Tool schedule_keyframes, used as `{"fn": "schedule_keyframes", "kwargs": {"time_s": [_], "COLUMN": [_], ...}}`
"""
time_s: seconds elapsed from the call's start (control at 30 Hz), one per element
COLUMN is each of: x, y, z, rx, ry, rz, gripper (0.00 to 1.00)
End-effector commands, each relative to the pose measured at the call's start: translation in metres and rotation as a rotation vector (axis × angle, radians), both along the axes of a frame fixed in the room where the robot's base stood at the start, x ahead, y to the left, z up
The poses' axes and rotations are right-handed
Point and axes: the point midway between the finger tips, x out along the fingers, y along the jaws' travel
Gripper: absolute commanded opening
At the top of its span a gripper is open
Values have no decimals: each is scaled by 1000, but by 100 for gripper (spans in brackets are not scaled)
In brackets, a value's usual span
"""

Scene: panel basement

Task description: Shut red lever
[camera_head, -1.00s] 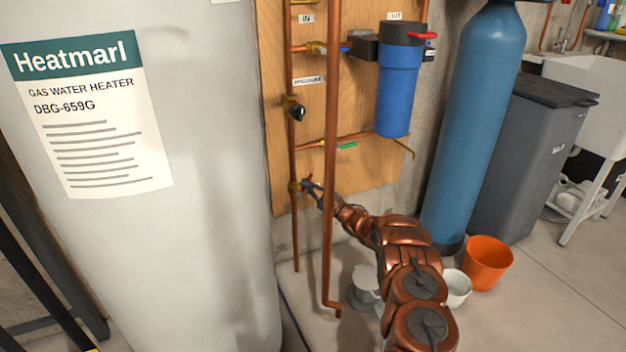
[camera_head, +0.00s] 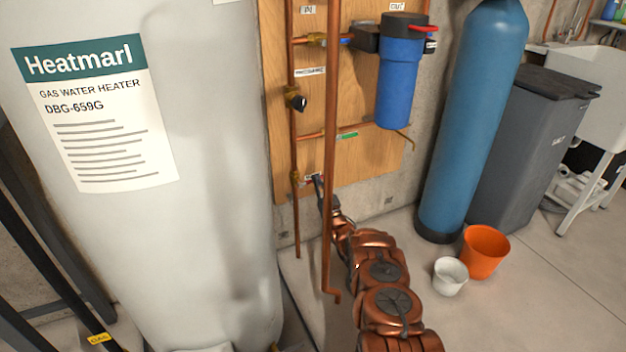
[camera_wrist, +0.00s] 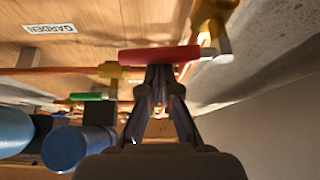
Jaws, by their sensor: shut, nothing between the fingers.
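The red lever (camera_wrist: 160,54) lies crosswise in the wrist view, beside a brass valve (camera_wrist: 207,18) at its right end. In the head view the red lever (camera_head: 309,178) is a small patch on the low valve (camera_head: 296,179) of the left copper pipe, partly hidden by my gripper. My gripper (camera_wrist: 160,74) is shut and empty, its fingertips together at the lever's near edge. I cannot tell whether they touch it. In the head view my gripper (camera_head: 318,181) is just right of the valve.
A vertical copper pipe (camera_head: 331,130) stands close by my arm. The water heater (camera_head: 215,190) is at left. A blue filter (camera_head: 400,85) with another red lever (camera_head: 420,29) hangs above right. White (camera_head: 450,278) and orange (camera_head: 484,252) buckets stand on the floor.

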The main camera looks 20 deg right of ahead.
Motion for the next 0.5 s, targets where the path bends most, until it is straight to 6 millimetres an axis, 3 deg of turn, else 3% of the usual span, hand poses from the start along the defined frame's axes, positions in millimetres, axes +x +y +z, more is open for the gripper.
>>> {"fn": "schedule_keyframes", "kwargs": {"time_s": [0.5], "x": [1], "y": [0], "z": [-9], "rx": [145], "ry": [2], "rz": [4], "gripper": [0]}}
